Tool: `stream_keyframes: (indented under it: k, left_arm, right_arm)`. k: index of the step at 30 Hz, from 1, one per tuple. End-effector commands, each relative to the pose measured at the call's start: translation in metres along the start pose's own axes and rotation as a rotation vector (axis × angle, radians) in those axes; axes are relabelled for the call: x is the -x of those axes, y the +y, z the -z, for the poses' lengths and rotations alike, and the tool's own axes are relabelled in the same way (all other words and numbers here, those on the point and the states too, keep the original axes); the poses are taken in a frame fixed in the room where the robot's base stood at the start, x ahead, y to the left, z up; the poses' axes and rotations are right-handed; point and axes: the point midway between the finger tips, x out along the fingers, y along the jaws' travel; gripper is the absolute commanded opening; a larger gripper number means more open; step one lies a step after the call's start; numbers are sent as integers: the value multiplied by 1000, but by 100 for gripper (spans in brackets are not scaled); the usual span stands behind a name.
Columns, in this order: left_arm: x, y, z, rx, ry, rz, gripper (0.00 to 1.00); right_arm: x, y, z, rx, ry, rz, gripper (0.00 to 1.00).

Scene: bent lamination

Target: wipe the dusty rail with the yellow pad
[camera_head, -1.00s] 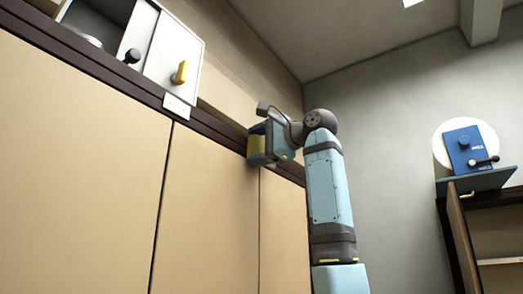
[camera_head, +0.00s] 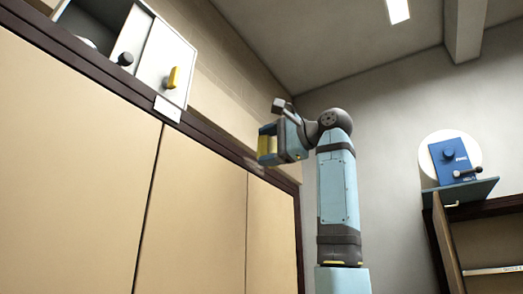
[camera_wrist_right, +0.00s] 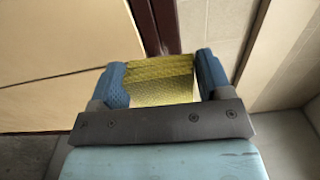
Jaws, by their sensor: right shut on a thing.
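The yellow pad (camera_head: 264,147) is held in my right gripper (camera_head: 270,142), whose blue fingers are shut on it. In the right wrist view the pad (camera_wrist_right: 160,80) shows as a ribbed yellow block between the two fingers. The dark brown rail (camera_head: 215,138) runs along the top of the tan panels, sloping down to the right. A pale greyish patch (camera_head: 255,167) shows on the rail just below the pad. The pad looks apart from the rail; the exact gap is hard to tell. The rail (camera_wrist_right: 153,22) also shows beyond the pad in the wrist view. My left gripper is not in view.
A grey-white cabinet (camera_head: 165,55) with a yellow handle stands above the rail at left, with a white label (camera_head: 168,108) below it. A blue box with a knob (camera_head: 452,160) sits on a shelf at right. The space around my right gripper looks free.

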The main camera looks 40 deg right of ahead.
Motion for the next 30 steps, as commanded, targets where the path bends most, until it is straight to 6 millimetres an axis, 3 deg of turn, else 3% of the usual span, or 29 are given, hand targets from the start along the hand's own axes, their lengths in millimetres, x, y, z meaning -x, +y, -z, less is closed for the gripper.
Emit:
stream_keyframes:
  k: [10, 20, 30]
  left_arm:
    - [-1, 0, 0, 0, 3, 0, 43]
    - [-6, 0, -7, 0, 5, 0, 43]
    - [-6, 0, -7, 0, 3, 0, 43]
  right_arm:
    - [3, 0, 0, 0, 0, 0, 53]
    - [29, 0, 0, 0, 0, 1, 53]
    - [30, 0, 0, 0, 0, 0, 53]
